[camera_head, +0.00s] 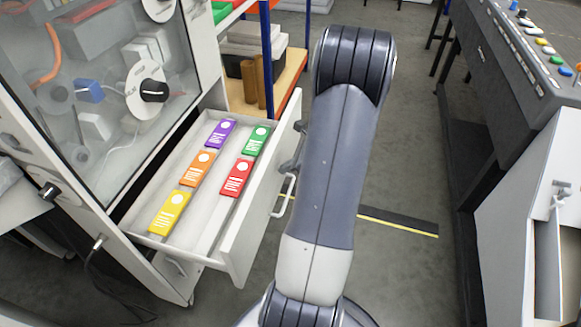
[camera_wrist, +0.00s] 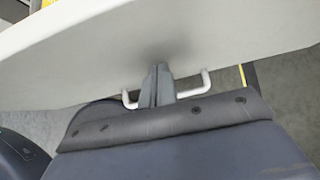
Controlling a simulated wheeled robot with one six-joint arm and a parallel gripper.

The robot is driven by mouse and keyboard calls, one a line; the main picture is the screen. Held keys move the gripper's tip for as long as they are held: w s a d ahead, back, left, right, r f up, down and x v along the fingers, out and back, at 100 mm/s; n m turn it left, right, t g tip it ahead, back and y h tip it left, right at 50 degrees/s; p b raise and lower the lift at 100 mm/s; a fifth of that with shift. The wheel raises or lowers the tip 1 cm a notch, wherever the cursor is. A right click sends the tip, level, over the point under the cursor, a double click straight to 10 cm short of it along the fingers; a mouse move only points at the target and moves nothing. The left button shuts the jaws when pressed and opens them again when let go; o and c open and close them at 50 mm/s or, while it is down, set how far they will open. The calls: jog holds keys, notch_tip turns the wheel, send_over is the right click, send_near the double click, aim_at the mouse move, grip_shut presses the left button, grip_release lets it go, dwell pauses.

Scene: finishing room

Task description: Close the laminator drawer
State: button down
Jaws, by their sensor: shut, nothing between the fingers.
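The laminator drawer (camera_head: 245,222) stands pulled out from the laminator (camera_head: 120,100) in the head view. Purple, green, orange, red and yellow packets lie inside it. Its white front and bar handle (camera_head: 286,194) face right. In the wrist view the drawer front (camera_wrist: 150,50) fills the top, with the handle (camera_wrist: 206,82) below it. My gripper (camera_wrist: 158,70) is shut and empty, its fingertips close against the drawer front between the handle's two ends. I cannot tell for sure whether they touch it. In the head view my arm hides most of the gripper.
A shelf rack (camera_head: 268,80) with boxes and brown rolls stands behind the drawer. A console (camera_head: 520,70) with coloured buttons and a white cabinet (camera_head: 530,220) stand at the right. The grey floor (camera_head: 400,180) between is clear, with a black and yellow strip (camera_head: 398,222).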

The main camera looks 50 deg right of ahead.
jog(key=w+a+p, duration=0.1)
jog(key=w+a, duration=0.3)
jog(key=w, duration=0.5)
jog(key=w+a+p, duration=0.1)
jog(key=w+a, duration=0.4)
jog(key=w, duration=0.4)
jog(key=w+a, duration=0.5)
jog(key=w, duration=0.4)
jog(key=shift+p, duration=0.4)
jog(key=shift+w+r, duration=0.1)
jog(key=shift+r, duration=0.05)
jog(key=shift+w+a+r, duration=0.1)
